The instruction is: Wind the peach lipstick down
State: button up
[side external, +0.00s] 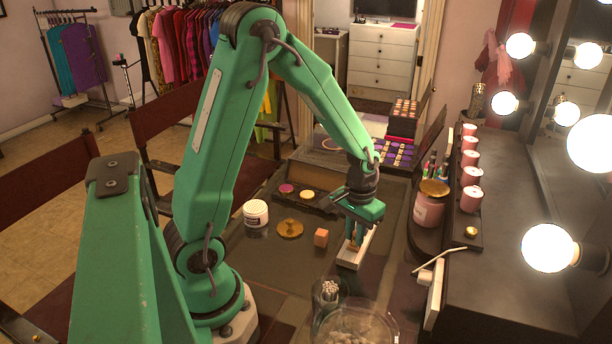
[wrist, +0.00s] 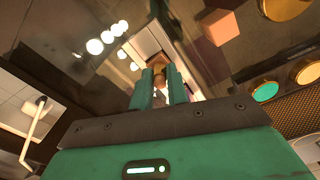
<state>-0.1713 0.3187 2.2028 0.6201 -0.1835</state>
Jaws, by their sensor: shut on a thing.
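The peach lipstick (side external: 351,243) is mostly hidden by my fingers in the side view; only a small orange-brown part shows. In the wrist view a gold-brown piece of the lipstick (wrist: 158,70) shows at the fingertips. It is too small to tell how far the peach stick stands out. My gripper (side external: 354,238) points down and is shut on the lipstick, with a green finger on each side of it in the wrist view (wrist: 161,80). A pale, long block (side external: 350,258) lies just under the fingertips; I cannot tell whether the lipstick stands in it.
A peach cube (side external: 321,237), gold disc (side external: 290,229) and white-lidded jar (side external: 256,213) stand left of my gripper. A glass with white sticks (side external: 328,291) and a glass bowl (side external: 357,328) are in front. A pink jar (side external: 429,211) and lit mirror bulbs (side external: 549,247) are right.

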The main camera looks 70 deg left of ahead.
jog(key=shift+n, duration=0.7)
jog(key=shift+n, duration=2.3)
jog(key=o, duration=0.7)
jog(key=m, duration=0.7)
